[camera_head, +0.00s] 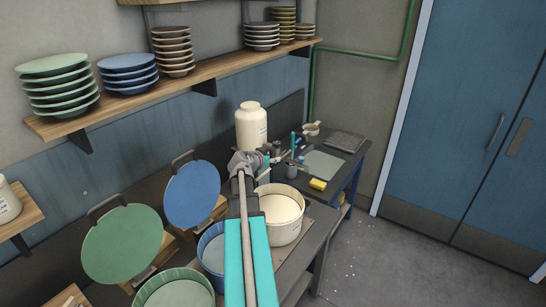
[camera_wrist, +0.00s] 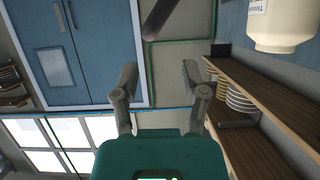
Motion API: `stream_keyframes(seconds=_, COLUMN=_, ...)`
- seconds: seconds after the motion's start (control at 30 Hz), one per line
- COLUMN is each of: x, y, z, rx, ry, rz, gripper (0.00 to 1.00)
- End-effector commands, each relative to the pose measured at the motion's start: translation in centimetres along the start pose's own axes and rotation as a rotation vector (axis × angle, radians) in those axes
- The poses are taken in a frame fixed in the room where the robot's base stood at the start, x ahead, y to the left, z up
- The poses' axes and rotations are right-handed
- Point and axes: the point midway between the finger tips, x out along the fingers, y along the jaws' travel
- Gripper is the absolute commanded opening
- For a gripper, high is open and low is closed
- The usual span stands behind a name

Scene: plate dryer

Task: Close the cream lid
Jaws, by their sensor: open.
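A cream tub (camera_head: 283,228) stands on the workbench right of my arm in the head view. A pale round surface fills its top; I cannot tell whether this is the cream lid or the tub's inside. No raised cream lid shows clearly, and my arm covers the tub's left edge. My gripper (camera_head: 246,163) is above and behind the tub's left side, in front of the large cream jar (camera_head: 251,129). The wrist view shows my gripper (camera_wrist: 160,73) open, its two fingers apart with nothing between them.
A blue lid (camera_head: 192,194) stands raised behind a blue tub (camera_head: 211,252). A green lid (camera_head: 121,243) stands raised behind a green tub (camera_head: 176,290). A wall shelf (camera_head: 190,78) holds plate stacks.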

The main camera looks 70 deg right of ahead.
Motion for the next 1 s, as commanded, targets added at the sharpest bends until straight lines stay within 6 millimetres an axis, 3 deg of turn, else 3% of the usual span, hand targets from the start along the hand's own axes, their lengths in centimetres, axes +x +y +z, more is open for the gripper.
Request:
stream_keyframes(seconds=0.63, x=-0.7, y=0.0, z=0.0, rx=0.0, ry=0.0, rz=0.0, gripper=0.55)
stream_keyframes(seconds=0.9, x=-1.1, y=-1.0, z=-0.1, rx=-0.117, ry=0.021, rz=0.03, gripper=0.05)
stream_keyframes(seconds=0.93, x=-1.2, y=-1.3, z=-0.1, rx=-0.151, ry=0.027, rz=0.039, gripper=0.0)
stream_keyframes(seconds=1.0, x=-1.6, y=-2.0, z=-0.2, rx=-0.244, ry=0.044, rz=0.066, gripper=0.0)
